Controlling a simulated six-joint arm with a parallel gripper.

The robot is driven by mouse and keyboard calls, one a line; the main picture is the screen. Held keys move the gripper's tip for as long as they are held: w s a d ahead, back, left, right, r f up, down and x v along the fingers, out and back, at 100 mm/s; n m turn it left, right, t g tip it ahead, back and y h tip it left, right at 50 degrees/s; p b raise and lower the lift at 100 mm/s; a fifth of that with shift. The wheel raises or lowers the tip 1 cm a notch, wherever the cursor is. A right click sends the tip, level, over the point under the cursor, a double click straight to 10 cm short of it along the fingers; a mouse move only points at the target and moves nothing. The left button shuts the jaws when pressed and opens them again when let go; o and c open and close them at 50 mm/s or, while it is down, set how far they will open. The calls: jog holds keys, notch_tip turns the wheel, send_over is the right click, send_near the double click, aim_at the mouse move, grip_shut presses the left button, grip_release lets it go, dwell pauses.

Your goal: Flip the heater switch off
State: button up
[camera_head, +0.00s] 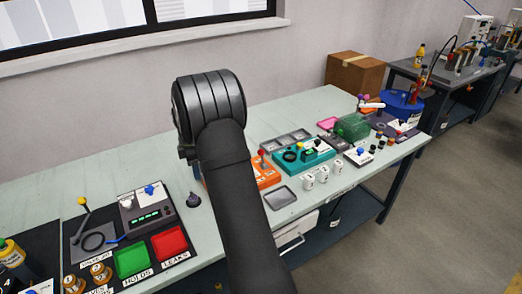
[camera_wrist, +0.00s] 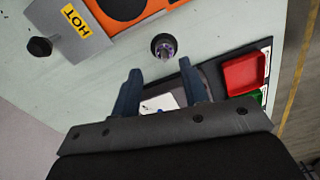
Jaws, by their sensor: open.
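The orange unit (camera_head: 268,178) stands mid-bench, partly hidden behind my arm in the head view. In the wrist view its orange body (camera_wrist: 130,10) is at the top edge, with a grey plate bearing a yellow HOT label (camera_wrist: 75,20). A black knob (camera_wrist: 40,47) is beside that plate; I cannot tell whether it is the heater switch or which way the switch is set. My gripper (camera_wrist: 160,68) is open, its two dark blue fingers apart and empty, below and right of the HOT plate. The gripper is hidden in the head view.
A small dark round piece (camera_wrist: 164,46) stands just beyond my fingertips; it also shows in the head view (camera_head: 193,200). A black mat holds a green tray (camera_head: 132,260) and a red tray (camera_head: 169,243). A teal unit (camera_head: 300,160) stands right of the orange one.

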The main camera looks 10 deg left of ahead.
jog(key=shift+w+d+f+m, duration=0.1)
jog(key=shift+w+d+m, duration=0.3)
jog(key=shift+w, duration=0.2)
jog(key=shift+w+d+f+m, duration=0.1)
jog(key=shift+w+d+m, duration=0.2)
jog(key=shift+w+m, duration=0.25)
jog(key=c, duration=0.7)
jog(key=w+d+m+y, duration=0.1)
jog(key=w+m, duration=0.1)
jog(key=w+d+m+g, duration=0.1)
jog(key=w+d+m, duration=0.1)
jog(key=w, duration=0.1)
jog(key=w+d+m+y, duration=0.1)
jog(key=w+d+m, duration=0.1)
jog(key=shift+w+f+g+y, duration=0.15)
jog(key=shift+g+y, duration=0.15)
grip_shut()
jog(key=w+d+m+y, duration=0.7)
jog(key=w+d+m, duration=0.75)
jog(key=d, duration=0.45)
jog(key=w+d+m+y, duration=0.1)
jog(key=d+m+y, duration=0.4)
jog(key=d, duration=0.8)
jog(key=shift+w+d+f, duration=0.25)
jog(key=shift+w+f, duration=0.15)
